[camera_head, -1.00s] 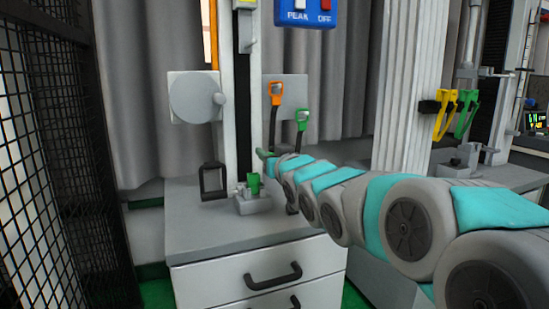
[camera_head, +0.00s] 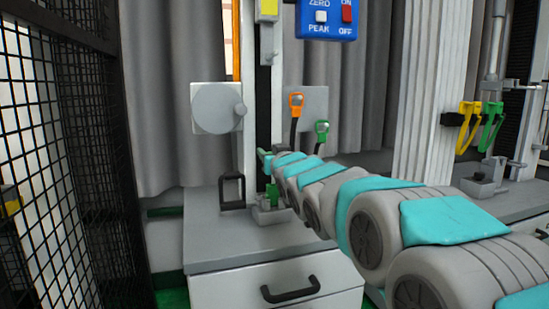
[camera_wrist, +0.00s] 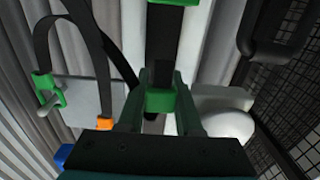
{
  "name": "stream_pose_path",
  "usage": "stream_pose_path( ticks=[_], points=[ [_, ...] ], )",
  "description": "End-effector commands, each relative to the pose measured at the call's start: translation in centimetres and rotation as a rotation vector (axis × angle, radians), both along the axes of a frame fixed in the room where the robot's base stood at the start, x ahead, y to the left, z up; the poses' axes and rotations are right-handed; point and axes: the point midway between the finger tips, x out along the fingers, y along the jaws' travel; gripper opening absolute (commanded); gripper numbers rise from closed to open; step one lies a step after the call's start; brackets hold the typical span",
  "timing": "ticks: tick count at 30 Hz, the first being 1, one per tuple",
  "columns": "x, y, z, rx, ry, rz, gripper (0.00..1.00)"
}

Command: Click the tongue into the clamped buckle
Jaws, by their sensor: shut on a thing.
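The clamped buckle is green (camera_head: 272,190) and sits in a small grey clamp (camera_head: 270,208) on the cabinet top, partly behind my arm. In the wrist view my gripper (camera_wrist: 161,112) is shut on a small green piece (camera_wrist: 161,101), which looks like the tongue; its tip is hard to make out. Another green part (camera_wrist: 175,2), probably the buckle, is cut off by the top edge of the wrist view. In the head view my gripper (camera_head: 264,158) is above the buckle, apart from it and slightly left in the picture; my arm hides much of it.
An orange piece (camera_head: 296,100) and a green piece (camera_head: 321,130) hang on black straps at a grey plate right of the tower. A black handle frame (camera_head: 231,190) stands left of the clamp. A black mesh fence (camera_head: 55,150) bounds the left side.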

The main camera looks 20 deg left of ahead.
Motion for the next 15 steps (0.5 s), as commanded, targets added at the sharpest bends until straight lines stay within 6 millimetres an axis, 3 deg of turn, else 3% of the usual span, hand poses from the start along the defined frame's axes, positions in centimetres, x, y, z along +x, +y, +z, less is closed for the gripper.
stream_pose_path(
  ticks=[15],
  points=[
    [0.0,0.0,-3.4,-0.001,0.004,-0.001,0.03]
  ],
)
